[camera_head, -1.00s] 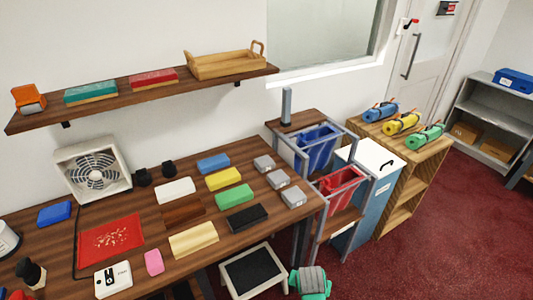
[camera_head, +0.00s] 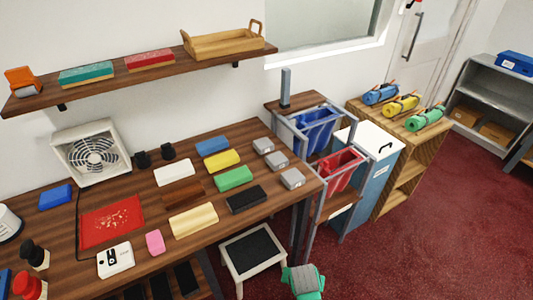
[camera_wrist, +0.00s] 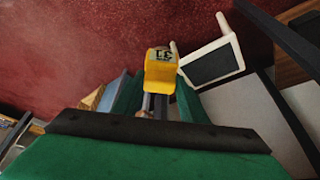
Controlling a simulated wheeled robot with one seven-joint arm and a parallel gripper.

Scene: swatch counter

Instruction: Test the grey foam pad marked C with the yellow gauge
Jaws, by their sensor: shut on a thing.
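Three grey foam pads stand in a row at the right end of the wooden table in the head view: a far one (camera_head: 263,145), a middle one (camera_head: 277,160) and a near one (camera_head: 292,178). Their small labels are too small to read, so I cannot tell which is C. In the wrist view my gripper (camera_wrist: 158,103) has green fingers shut on the yellow gauge (camera_wrist: 158,72). The gauge has a yellow head with dark marks and a grey stem between the fingers. It is held over the red floor, away from the pads.
Several coloured blocks lie left of the grey pads, with a black one (camera_head: 246,199) nearest them. A white-framed stool (camera_head: 227,249) stands on the floor before the table. Blue (camera_head: 314,130) and red (camera_head: 338,168) bins hang right of the table. Red floor is open at right.

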